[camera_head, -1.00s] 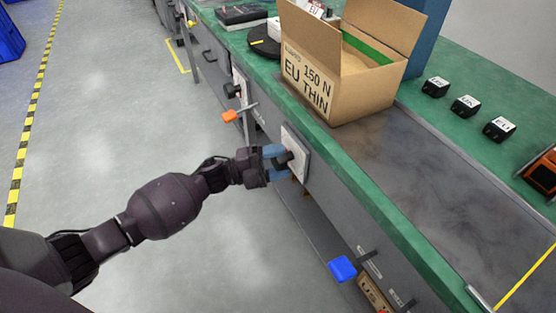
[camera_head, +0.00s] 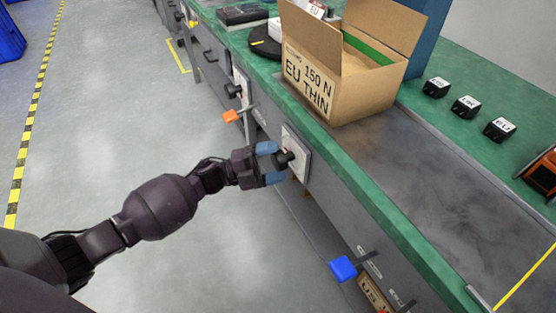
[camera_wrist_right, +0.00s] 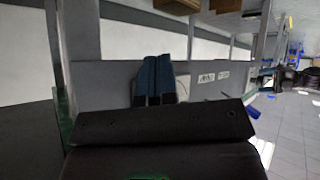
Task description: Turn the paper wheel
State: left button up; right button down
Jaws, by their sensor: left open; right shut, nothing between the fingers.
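The wheel at my left gripper is a dark knob (camera_head: 286,157) on a pale square plate (camera_head: 298,150) on the bench's front face. Its label is too small to read here, so I cannot tell whether it is the paper wheel. My left gripper (camera_head: 276,162) is open, its blue fingers on either side of the knob; I cannot tell whether they touch it. A second dark knob (camera_head: 233,90) sits on another plate farther along the front. My right gripper (camera_wrist_right: 154,78) shows in the right wrist view, its blue fingers together and empty, in front of a grey panel.
Several black labelled blocks (camera_head: 466,105) lie at the back. An orange lever (camera_head: 231,116) and a blue lever (camera_head: 342,268) stick out from the front.

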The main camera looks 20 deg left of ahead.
pick_arm(q)
jog(key=v, duration=0.9)
jog(key=shift+a, duration=0.2)
pick_arm(e)
jog(key=shift+s+d+f, duration=0.1)
jog(key=shift+s, duration=0.3)
pick_arm(q)
jog(key=shift+s, duration=0.15)
pick_arm(e)
jog(key=shift+w, duration=0.25)
